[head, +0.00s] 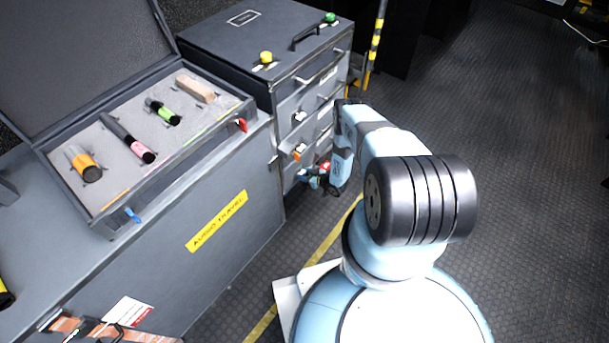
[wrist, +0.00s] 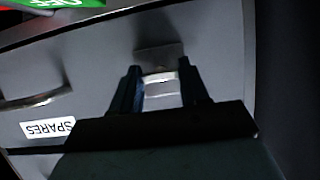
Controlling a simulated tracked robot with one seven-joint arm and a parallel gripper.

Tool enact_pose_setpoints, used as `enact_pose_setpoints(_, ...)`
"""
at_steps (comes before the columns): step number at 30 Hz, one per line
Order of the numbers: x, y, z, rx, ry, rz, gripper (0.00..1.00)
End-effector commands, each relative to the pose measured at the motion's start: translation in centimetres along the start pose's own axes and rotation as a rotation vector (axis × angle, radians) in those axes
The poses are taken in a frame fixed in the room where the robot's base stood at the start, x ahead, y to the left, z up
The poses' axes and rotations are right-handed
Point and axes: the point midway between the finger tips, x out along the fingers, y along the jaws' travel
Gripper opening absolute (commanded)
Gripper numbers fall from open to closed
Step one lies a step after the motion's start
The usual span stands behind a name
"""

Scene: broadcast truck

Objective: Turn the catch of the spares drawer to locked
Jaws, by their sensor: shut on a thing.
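The spares drawer (wrist: 95,75) fills most of the wrist view, with a white SPARES label (wrist: 47,128) and a bar handle (wrist: 35,101) at the left. In the head view my gripper (head: 322,180) is low at the drawer cabinet's front, and my arm partly hides that drawer. The catch's exact turn is hard to tell.
The grey drawer cabinet (head: 230,38) has a yellow knob (head: 266,57) and a green knob (head: 330,17) on top. An orange catch (head: 297,155) sits on a drawer above. An open case (head: 70,190) stands at the left. The dark floor at the right is clear.

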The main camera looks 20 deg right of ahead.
Motion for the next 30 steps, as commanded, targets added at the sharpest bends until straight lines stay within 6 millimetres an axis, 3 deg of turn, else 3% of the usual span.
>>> enact_pose_setpoints(3,0.0,-0.2,0.1,0.002,-0.003,-0.002,0.14)
enact_pose_setpoints(4,0.0,-0.2,0.1,0.002,-0.003,-0.002,0.47)
enact_pose_setpoints(11,0.0,-0.1,0.1,0.000,-0.001,-0.001,0.69)
enact_pose_setpoints(22,-0.7,0.0,0.0,0.000,-0.002,0.000,0.70)
enact_pose_setpoints(30,-5.1,0.1,0.0,0.002,-0.002,0.001,0.70)
